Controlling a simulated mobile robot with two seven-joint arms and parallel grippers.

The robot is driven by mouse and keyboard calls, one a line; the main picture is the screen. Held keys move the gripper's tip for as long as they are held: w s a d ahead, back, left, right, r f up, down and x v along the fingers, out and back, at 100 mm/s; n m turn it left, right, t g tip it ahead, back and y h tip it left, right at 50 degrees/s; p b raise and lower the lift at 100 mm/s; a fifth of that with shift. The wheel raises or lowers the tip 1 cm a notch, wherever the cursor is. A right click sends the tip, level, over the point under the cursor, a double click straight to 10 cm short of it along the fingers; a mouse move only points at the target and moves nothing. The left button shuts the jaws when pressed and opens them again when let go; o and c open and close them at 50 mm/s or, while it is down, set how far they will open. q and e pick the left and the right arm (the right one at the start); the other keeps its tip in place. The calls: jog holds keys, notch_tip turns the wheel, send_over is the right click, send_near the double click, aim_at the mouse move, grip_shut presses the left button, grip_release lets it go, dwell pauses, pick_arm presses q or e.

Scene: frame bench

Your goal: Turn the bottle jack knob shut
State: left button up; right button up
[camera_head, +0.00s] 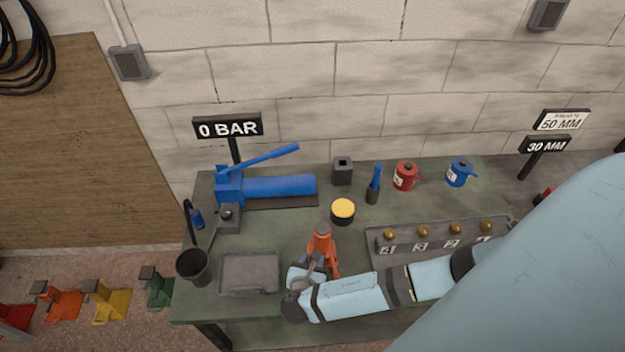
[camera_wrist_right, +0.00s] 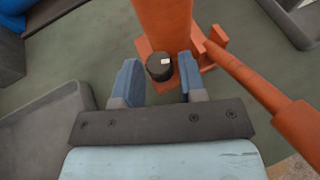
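The orange bottle jack (camera_head: 321,246) stands upright near the front middle of the green bench. It also shows in the right wrist view (camera_wrist_right: 163,22). Its black knob (camera_wrist_right: 159,67), with a small white mark, sits low on the jack's body. My right gripper (camera_wrist_right: 159,76) is open, with one blue-padded finger on each side of the knob. In the head view my right gripper (camera_head: 310,275) is at the jack's foot and hides the knob. My left gripper is not in view.
An orange lever or handle (camera_wrist_right: 250,80) sticks out from the jack on the right in the wrist view. A grey tray (camera_head: 249,274) lies left of the jack, a numbered rack (camera_head: 400,255) right. A yellow-topped tin (camera_head: 343,211) and blue pump (camera_head: 270,188) stand behind.

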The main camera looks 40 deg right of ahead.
jog(key=c, duration=0.7)
jog(key=shift+o, duration=0.2)
jog(key=shift+a+m+g+h, duration=0.1)
jog(key=shift+m+g+h, duration=0.2)
jog(key=m+g+h, duration=0.1)
jog(key=m+g, duration=0.1)
jog(key=m+g+h, duration=0.1)
jog(key=m+g, duration=0.1)
jog(key=shift+w+a, duration=0.2)
jog(key=shift+w, duration=0.15)
jog(key=shift+w+m+g+h, duration=0.2)
jog(key=shift+m+g, duration=0.95)
jog(key=shift+g, duration=0.2)
jog(key=shift+w+m+g+h, duration=0.15)
jog(key=shift+m+g+h, duration=0.05)
jog(key=shift+m+g, duration=1.05)
jog(key=shift+g, duration=0.3)
